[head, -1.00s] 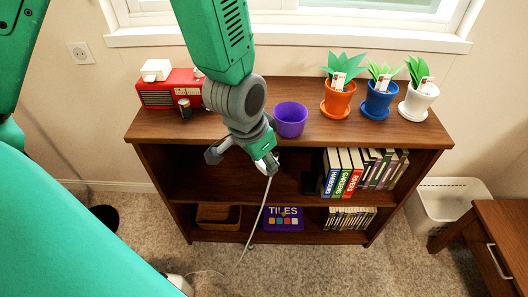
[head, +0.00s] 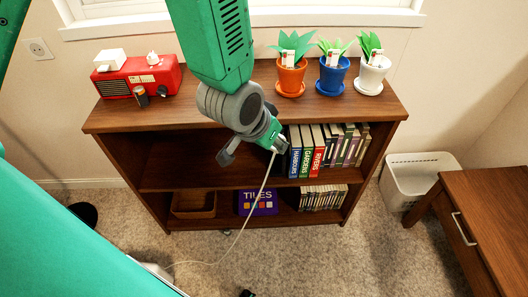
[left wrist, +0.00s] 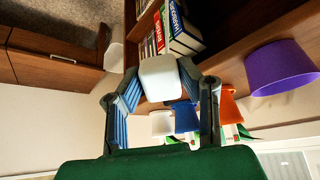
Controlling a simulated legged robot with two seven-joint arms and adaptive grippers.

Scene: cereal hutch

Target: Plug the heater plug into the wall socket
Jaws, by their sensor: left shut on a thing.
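The wall socket (head: 37,48) is a white plate on the wall at the far left of the head view, left of the bookcase. My left gripper (head: 262,138) is in front of the bookcase, beside the upright books and far to the right of the socket. In the left wrist view, its fingers (left wrist: 160,84) are shut on a white block, which I take for the heater plug (left wrist: 160,76). A white cord (head: 258,196) hangs from the gripper to the carpet and runs left. The plug's prongs cannot be made out. My right gripper is not in view.
The brown bookcase (head: 110,118) carries a red radio (head: 140,79) and several potted plants on top. A purple cup (left wrist: 280,68) shows in the wrist view. A white basket (head: 416,172) and wooden table (head: 497,190) stand at right. Carpet in front is mostly clear.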

